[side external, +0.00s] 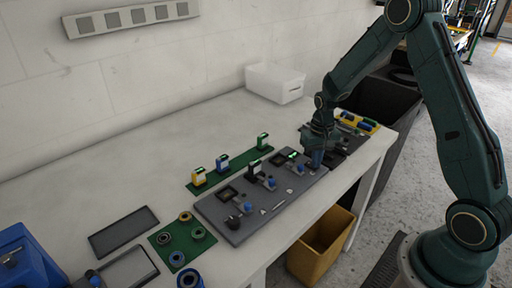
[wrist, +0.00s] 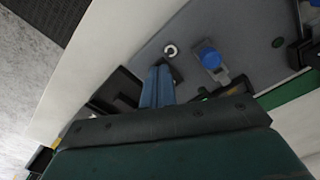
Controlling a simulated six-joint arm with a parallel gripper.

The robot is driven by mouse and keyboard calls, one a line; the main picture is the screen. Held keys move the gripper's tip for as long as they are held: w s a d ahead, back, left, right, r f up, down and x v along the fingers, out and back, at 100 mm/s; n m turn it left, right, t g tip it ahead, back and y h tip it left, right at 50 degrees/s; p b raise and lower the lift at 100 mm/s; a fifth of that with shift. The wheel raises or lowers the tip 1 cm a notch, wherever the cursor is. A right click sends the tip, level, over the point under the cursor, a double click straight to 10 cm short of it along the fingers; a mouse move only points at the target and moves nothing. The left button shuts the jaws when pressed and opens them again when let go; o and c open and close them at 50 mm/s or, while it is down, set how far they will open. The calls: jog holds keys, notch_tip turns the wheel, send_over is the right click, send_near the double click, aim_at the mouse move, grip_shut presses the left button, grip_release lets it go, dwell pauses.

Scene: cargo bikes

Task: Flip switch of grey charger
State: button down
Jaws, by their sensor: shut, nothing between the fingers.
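A long grey panel (side external: 232,228) lies on the white bench and carries several dark square units and small switches with blue knobs (side external: 271,183). I cannot tell for sure which unit is the grey charger. My gripper (side external: 316,162) is low over the right end of this panel, pointing down. In the wrist view my gripper (wrist: 157,88) shows narrow blue fingers, closed together with nothing between them. A blue knob (wrist: 210,58) on a grey bracket stands just to their right, apart from them in the picture. Whether the fingertips touch anything is hidden.
A green strip (side external: 228,170) behind the panel holds several small upright blocks. A green mat (side external: 164,252) with rings lies at the left. A white box (side external: 275,83) stands at the back. A yellow bin (side external: 318,250) is below the bench's front edge.

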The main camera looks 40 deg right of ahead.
jog(key=shift+r, duration=3.5)
jog(key=s+a+r+n+t, duration=0.1)
jog(key=s+a+r+n, duration=0.1)
jog(key=s+a+r, duration=0.45)
jog(key=s+a+r+n+t, duration=0.1)
jog(key=s+a+r+t, duration=0.15)
jog(key=r, duration=0.65)
jog(key=s+a+r+n+t, duration=0.1)
jog(key=s+a+r, duration=0.1)
jog(key=s, duration=0.5)
jog(key=s+a+r+n+t, duration=0.1)
jog(key=s+a+r+n, duration=0.1)
jog(key=s, duration=0.5)
jog(key=shift+a+r, duration=0.15)
jog(key=shift+a, duration=0.35)
